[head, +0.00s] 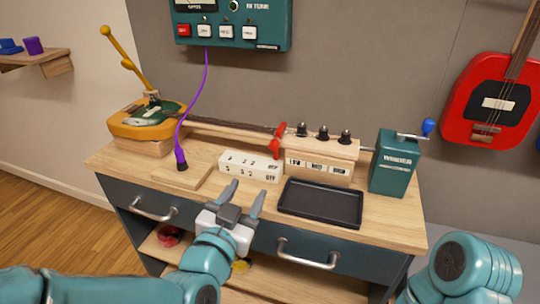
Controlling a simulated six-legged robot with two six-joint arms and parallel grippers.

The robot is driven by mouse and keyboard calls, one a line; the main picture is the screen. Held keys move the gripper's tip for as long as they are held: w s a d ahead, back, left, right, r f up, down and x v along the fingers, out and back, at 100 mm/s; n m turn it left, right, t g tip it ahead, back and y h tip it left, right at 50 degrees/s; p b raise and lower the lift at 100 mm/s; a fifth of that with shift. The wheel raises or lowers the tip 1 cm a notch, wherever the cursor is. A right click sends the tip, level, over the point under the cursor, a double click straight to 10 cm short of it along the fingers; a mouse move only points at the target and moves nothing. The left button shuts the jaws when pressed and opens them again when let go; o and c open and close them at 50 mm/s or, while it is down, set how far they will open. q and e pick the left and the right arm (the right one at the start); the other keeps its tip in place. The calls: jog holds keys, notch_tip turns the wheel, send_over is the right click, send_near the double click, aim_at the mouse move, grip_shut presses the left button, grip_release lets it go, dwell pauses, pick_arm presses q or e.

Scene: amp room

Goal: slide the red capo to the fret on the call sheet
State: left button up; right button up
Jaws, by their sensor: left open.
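The red capo (277,140) sits on the neck (230,127) of the instrument lying across the workbench, at the neck's right end beside the wooden tuner block. The instrument's yellow and green body (148,120) rests on a wooden block at the left. A white panel (250,166) with small dark marks stands in front of the neck; I cannot tell if it is the call sheet. My left gripper (243,196) is open and empty, over the bench's front edge, in front of that panel and apart from the capo. My right gripper is not in view; part of my right arm shows at lower right.
A black tray (321,202) lies front right. A teal winder box (395,163) with a blue-knobbed crank stands at the bench's right end. A purple cable (182,120) hangs from the wall unit (233,22) to a plug on a wooden board (188,185). Drawer handles (307,257) stick out in front.

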aim_at(272, 147)
pick_arm(q)
jog(key=p+x, duration=0.1)
jog(key=x, duration=1.5)
jog(key=shift+a+f, duration=0.1)
grip_shut()
